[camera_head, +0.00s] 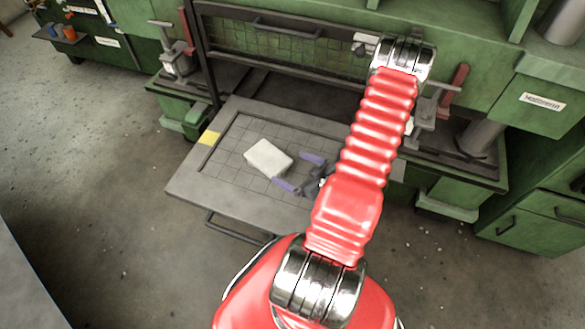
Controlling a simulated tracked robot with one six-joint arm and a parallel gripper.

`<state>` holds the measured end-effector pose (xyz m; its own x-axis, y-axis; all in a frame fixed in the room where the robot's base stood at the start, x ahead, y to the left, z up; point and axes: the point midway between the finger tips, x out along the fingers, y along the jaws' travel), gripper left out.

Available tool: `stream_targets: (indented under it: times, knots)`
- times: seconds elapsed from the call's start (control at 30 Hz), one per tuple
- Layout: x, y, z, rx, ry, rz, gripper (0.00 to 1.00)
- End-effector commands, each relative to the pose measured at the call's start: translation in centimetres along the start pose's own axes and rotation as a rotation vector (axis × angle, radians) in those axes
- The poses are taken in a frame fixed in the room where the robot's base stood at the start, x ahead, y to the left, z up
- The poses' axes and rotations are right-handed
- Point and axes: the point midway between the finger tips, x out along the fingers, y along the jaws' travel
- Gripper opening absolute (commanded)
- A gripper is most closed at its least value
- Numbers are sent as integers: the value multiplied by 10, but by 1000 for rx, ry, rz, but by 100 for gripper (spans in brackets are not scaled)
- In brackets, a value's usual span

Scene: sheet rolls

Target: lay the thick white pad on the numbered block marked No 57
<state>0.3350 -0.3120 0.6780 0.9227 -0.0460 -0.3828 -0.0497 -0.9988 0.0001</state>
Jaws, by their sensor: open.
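The thick white pad (268,157) lies flat on the gridded grey plate (200,185), left of the plate's middle. My gripper (290,170) is just right of the pad, its two bluish-purple fingers spread apart and pointing towards the pad's right end. The lower finger's tip appears close to the pad's lower right corner; I cannot tell whether it touches. Nothing shows between the fingers except perhaps that corner. No block marked No 57 can be made out; my red arm hides part of the plate's right side.
Behind stands a green machine with a mesh guard (270,42) and red levers (186,30). Open concrete floor (110,200) lies to the left.

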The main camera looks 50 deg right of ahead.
Motion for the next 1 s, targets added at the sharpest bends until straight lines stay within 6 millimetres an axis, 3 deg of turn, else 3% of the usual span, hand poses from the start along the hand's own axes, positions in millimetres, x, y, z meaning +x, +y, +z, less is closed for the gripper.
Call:
stream_targets:
  times: [0.63, 0.83, 1.0]
  knots:
    - [3, 2, -4, -16, -17, -1, 100]
    - [15, 13, -22, -86, -104, 2, 100]
    - [27, 23, -49, -160, -204, 21, 100]
